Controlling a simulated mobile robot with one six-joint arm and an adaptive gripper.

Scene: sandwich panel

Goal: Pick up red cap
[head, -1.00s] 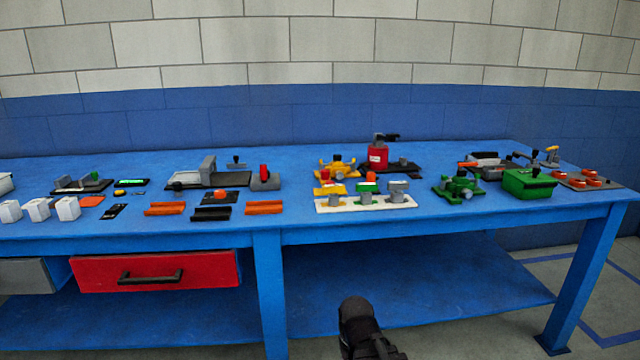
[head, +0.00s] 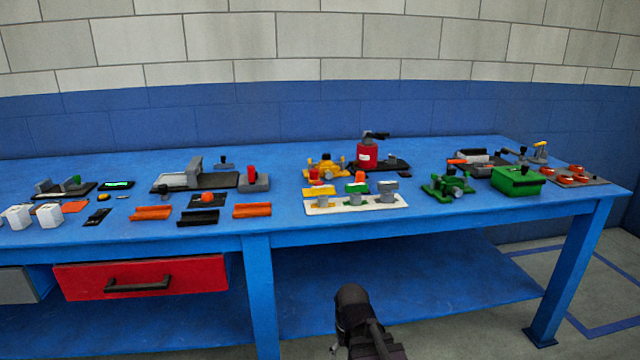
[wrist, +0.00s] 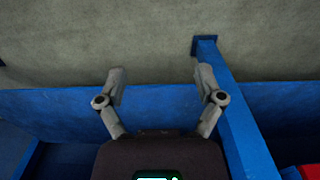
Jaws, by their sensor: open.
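A small red piece (head: 315,174), which looks like the red cap, stands on the table behind a yellow block at the left end of a white strip. It is too small to make out its shape well. Another red piece (head: 251,174) sits on a grey block further left. My gripper (wrist: 159,82) is open and empty in the wrist view, with its two fingers apart over the floor and the blue lower shelf. In the head view my arm is low in front of the table, below the tabletop, and its fingers cannot be made out. No cap shows in the wrist view.
The blue table (head: 285,218) holds several parts close together. A red canister (head: 367,157) stands behind the white strip (head: 357,207), and a green box (head: 517,182) is to the right. A table leg (wrist: 240,120) is close beside my gripper in the wrist view.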

